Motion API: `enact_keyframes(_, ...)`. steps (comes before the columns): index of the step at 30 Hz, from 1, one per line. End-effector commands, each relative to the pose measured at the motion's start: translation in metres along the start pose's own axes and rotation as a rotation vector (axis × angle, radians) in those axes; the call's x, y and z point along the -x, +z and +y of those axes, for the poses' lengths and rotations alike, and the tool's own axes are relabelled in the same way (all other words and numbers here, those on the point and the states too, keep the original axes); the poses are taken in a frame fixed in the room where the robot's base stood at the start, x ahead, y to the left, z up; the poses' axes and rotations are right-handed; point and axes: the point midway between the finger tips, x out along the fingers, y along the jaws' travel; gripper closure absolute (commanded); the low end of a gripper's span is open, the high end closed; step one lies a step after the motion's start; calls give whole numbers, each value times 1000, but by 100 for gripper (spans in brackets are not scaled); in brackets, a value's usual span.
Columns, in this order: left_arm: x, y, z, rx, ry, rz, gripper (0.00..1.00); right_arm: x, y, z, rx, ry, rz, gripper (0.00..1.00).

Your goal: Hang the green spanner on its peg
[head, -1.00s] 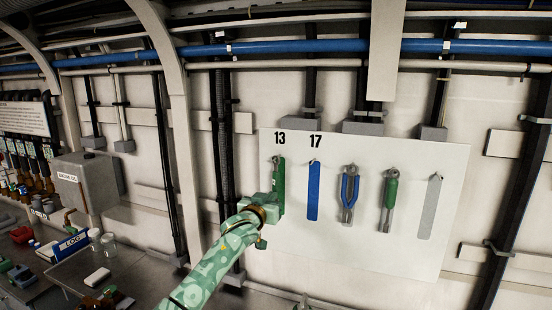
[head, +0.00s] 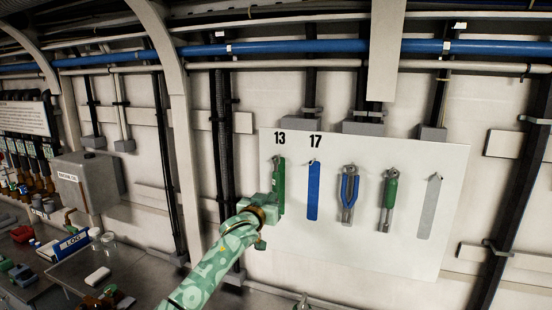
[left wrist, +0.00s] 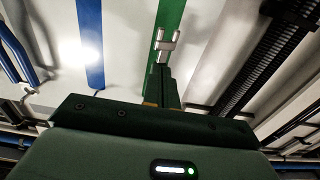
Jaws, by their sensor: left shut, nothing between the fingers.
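A long green strip (head: 282,180) runs down the white board under the number 13, with a small peg at its top. It also shows in the left wrist view (left wrist: 171,18). My left gripper (head: 275,198) is shut at the lower part of this strip, close to the board. In the left wrist view a dark green piece with a grey forked end (left wrist: 166,42) lies over the strip. A tool with a green handle (head: 391,190) hangs farther right.
A blue strip (head: 313,190) lies under 17, beside my gripper. A blue-handled tool (head: 350,188) hangs right of it, and a bare grey strip (head: 430,205) is at the board's right. A bench with a blue LOG binder (head: 72,243) stands at lower left.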

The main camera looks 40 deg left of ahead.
Motion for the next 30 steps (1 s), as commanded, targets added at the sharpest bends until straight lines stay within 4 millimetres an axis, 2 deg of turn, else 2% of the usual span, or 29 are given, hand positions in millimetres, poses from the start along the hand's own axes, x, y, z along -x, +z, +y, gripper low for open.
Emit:
enact_keyframes(14,3,0,0,0,0,-1,100,4,0,0,0,0,0,33)
enact_keyframes(30,53,-2,0,1,0,-2,100,42,-5,2,0,1,1,33)
